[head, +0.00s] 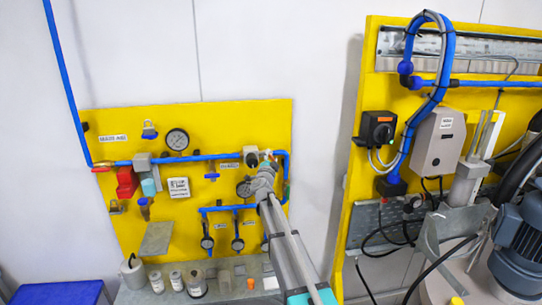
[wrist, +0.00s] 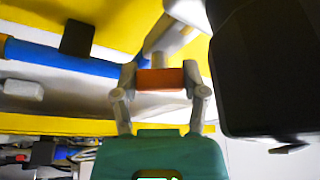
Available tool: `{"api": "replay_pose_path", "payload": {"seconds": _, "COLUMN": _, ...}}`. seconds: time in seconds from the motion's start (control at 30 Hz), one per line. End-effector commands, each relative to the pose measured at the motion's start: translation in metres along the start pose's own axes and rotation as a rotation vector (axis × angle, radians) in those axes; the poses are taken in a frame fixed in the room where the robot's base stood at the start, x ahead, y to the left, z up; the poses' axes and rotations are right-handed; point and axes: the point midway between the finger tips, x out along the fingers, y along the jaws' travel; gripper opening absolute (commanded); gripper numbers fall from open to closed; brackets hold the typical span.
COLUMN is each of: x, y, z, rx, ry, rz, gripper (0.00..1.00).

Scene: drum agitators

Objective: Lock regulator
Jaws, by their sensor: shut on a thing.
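My gripper (wrist: 160,76) is shut on a small orange-red block (wrist: 160,80), which sits between its two grey fingertips in the wrist view. A pale grey part rises just beyond the block. In the head view my gripper (head: 266,168) is at the right end of the upper blue pipe on the yellow board (head: 105,215), and it hides what it holds. A white and black regulator-like fitting (head: 250,155) is just left of it. I cannot tell which fitting is the regulator. A blue padlock (head: 149,130) hangs at the upper left of the board.
A blue pipe (wrist: 60,57) runs close beside the fingers. A large dark shape (wrist: 270,70) fills the wrist view's right side. Gauges (head: 177,139) and a red part (head: 127,182) are on the board. A shelf with jars (head: 197,285) stands below. A second yellow panel (head: 375,95) is right.

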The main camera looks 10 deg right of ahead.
Motion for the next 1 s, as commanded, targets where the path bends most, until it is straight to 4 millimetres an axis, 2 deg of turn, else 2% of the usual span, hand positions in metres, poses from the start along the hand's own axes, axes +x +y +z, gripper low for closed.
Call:
{"api": "replay_pose_path", "payload": {"seconds": 0.5, "x": 0.0012, "y": -0.0025, "z": -0.0012, "rx": 0.421, "ry": 0.000, "rz": 0.174, "gripper": 0.09}}
{"api": "replay_pose_path", "payload": {"seconds": 0.73, "x": 0.0005, "y": -0.0012, "z": -0.0003, "rx": 0.528, "ry": -0.001, "rz": 0.218, "gripper": 0.09}}
{"api": "replay_pose_path", "payload": {"seconds": 1.0, "x": -0.0001, "y": 0.0000, "z": 0.0006, "rx": 0.571, "ry": -0.002, "rz": 0.235, "gripper": 0.09}}
